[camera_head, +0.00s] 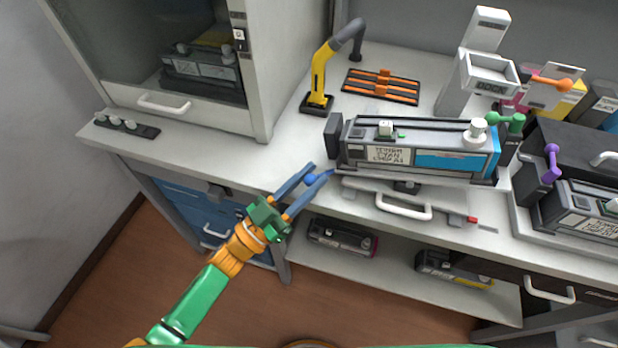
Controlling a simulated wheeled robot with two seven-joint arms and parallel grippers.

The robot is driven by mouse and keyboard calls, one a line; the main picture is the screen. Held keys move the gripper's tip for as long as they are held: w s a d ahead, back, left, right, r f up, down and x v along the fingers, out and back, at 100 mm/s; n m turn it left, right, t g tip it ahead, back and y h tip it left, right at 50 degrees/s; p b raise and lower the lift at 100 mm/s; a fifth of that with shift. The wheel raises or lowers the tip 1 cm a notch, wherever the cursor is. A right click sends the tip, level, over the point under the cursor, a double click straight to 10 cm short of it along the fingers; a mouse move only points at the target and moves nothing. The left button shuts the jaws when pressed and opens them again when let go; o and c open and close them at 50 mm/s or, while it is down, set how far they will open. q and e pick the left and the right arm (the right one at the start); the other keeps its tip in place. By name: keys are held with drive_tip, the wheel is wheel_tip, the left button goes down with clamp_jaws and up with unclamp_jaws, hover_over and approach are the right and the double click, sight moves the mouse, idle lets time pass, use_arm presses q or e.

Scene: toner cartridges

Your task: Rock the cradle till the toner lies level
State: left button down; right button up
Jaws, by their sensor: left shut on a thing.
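A dark toner cartridge (365,132) with a cyan panel (455,162) and a label reading toner cyan lies lengthwise on the bench, seemingly in a cradle whose frame it mostly hides. I cannot tell how level it lies. My left gripper (311,180) is at the cartridge's left end, near the bench's front edge. Its blue fingers are shut on a small blue knob (312,179). How the knob joins the cradle is hidden. My right gripper is not in view.
A yellow arm device (319,80) and an orange-barred rack (381,87) stand behind. A glass-fronted cabinet (262,70) stands left. Another dark unit (575,200) is at right. The left bench front is mostly clear.

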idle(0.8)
use_arm(q)
drive_tip(key=r+m+g+p, duration=0.1)
drive_tip(key=r+p, duration=0.1)
drive_tip(key=p, duration=0.1)
drive_tip(key=r+m+g+p, duration=0.1)
drive_tip(key=r+m+p, duration=0.1)
drive_tip(key=r+p, duration=0.1)
drive_tip(key=r+m+g+p, duration=0.1)
drive_tip(key=r+p, duration=0.1)
drive_tip(key=p, duration=0.3)
drive_tip(key=shift+d+r+y, duration=0.2)
drive_tip(key=shift+d+y, duration=0.1)
drive_tip(key=shift+y, duration=0.1)
drive_tip(key=shift+s+d+r+m+p, duration=0.1)
drive_tip(key=shift+d+m+p, duration=0.05)
drive_tip(key=shift+m+p, duration=0.45)
drive_tip(key=shift+g, duration=0.3)
drive_tip(key=shift+f, duration=0.2)
drive_tip(key=c, duration=0.6)
unclamp_jaws()
